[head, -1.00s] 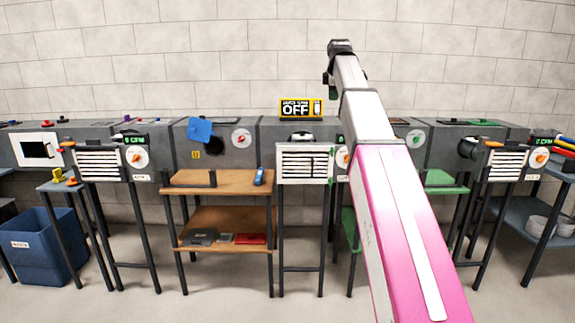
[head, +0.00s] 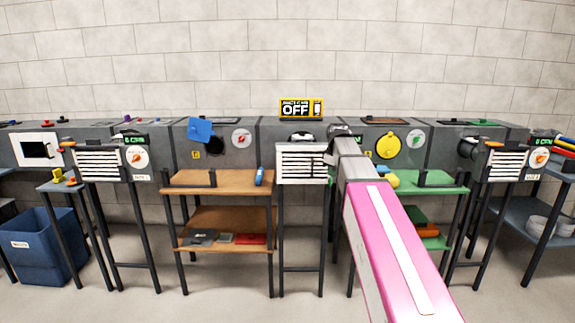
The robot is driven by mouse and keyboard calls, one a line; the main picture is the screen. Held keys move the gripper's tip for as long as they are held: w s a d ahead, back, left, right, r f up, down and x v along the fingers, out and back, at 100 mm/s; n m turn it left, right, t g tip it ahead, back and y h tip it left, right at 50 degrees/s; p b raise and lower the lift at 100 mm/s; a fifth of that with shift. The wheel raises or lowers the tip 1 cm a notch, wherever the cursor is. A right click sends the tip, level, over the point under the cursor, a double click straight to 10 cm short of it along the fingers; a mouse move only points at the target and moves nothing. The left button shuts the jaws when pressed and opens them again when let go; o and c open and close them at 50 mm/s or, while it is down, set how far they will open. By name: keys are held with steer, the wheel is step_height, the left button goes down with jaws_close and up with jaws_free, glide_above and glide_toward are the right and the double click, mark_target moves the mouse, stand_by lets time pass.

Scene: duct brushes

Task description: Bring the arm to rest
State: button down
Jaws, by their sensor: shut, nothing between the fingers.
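My arm, pink and white, reaches up from the bottom right toward the middle of the duct row. My gripper (head: 329,158) is a small dark shape at the arm's far end, beside the right edge of the white middle louvre (head: 302,164). It is shut and holds nothing that I can see. The arm's grey wrist partly hides it, and I cannot tell whether it touches the louvre. The arm also covers part of the duct and of the green shelf (head: 440,189) behind it.
A grey duct (head: 270,132) runs along the wall, with a blue flap (head: 200,130) and a yellow round cover (head: 388,146). A wooden shelf (head: 215,180) holds a blue item (head: 260,177). A blue bin (head: 40,250) stands at left. The floor in front looks clear.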

steer(key=s+f+m+g, duration=0.1)
steer(key=s+f+m, duration=0.4)
steer(key=s+f, duration=0.8)
steer(key=s+f+m+g, duration=0.2)
steer(key=s+f+m, duration=0.4)
steer(key=s+f, duration=0.6)
step_height(320, 180, down, 8)
steer(key=shift+s+d+r, duration=0.25)
steer(key=shift+s+d, duration=0.15)
